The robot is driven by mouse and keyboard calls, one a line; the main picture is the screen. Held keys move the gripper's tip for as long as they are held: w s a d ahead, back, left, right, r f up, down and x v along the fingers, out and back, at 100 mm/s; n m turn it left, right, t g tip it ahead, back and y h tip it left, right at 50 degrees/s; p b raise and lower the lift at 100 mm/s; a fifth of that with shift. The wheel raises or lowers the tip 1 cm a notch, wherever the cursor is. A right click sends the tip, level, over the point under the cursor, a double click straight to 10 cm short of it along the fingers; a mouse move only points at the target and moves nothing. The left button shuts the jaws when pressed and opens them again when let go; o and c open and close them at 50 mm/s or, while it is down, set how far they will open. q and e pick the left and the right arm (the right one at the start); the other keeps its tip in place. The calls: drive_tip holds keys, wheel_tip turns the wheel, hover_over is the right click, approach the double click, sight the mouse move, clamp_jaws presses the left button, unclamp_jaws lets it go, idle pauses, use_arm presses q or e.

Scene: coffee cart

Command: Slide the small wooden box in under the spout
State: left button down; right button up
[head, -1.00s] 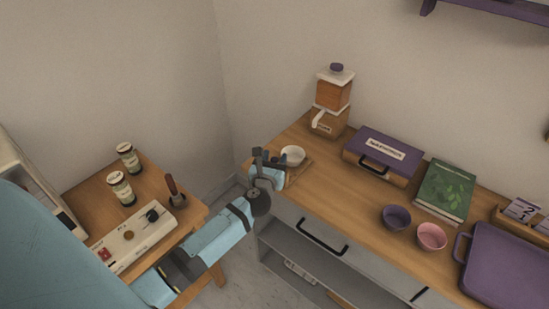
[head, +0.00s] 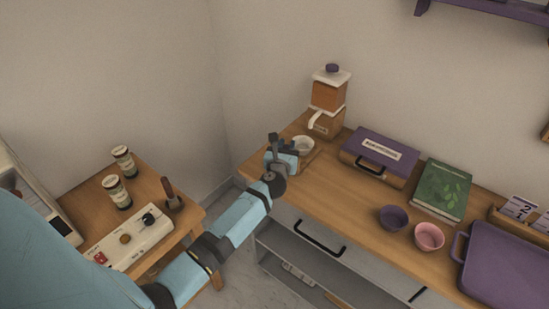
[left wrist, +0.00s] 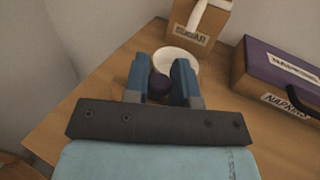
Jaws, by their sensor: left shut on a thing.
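The small wooden box (head: 308,160) shows only as a low light-brown edge on the counter, with a white bowl (head: 303,143) on it. The bowl also shows in the left wrist view (left wrist: 183,57). The sugar dispenser (head: 327,95) stands just behind, its white spout (head: 315,119) slanting down close above the bowl's far side. My left gripper (head: 284,146) is at the near left side of the box. In the left wrist view its fingers (left wrist: 160,76) are shut on a dark round knob (left wrist: 158,88). The fingers hide most of the box.
A purple napkin box (head: 377,153) stands right of the dispenser, then a green book (head: 442,190), a purple cup (head: 394,217), a pink cup (head: 429,236) and a purple tray (head: 505,265). A side table (head: 150,180) with jars stands at left.

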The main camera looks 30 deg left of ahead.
use_arm(q)
drive_tip(key=w, duration=0.4)
drive_tip(key=shift+w+d+b, duration=0.2)
drive_tip(key=shift+b, duration=0.15)
drive_tip(key=shift+r, duration=0.15)
drive_tip(key=c, duration=1.2)
unclamp_jaws()
drive_tip(key=shift+o, duration=0.9)
drive_tip(key=shift+w, duration=0.2)
drive_tip(key=shift+s+d, duration=0.1)
drive_tip(key=shift+s, duration=0.3)
drive_tip(key=v, duration=1.3)
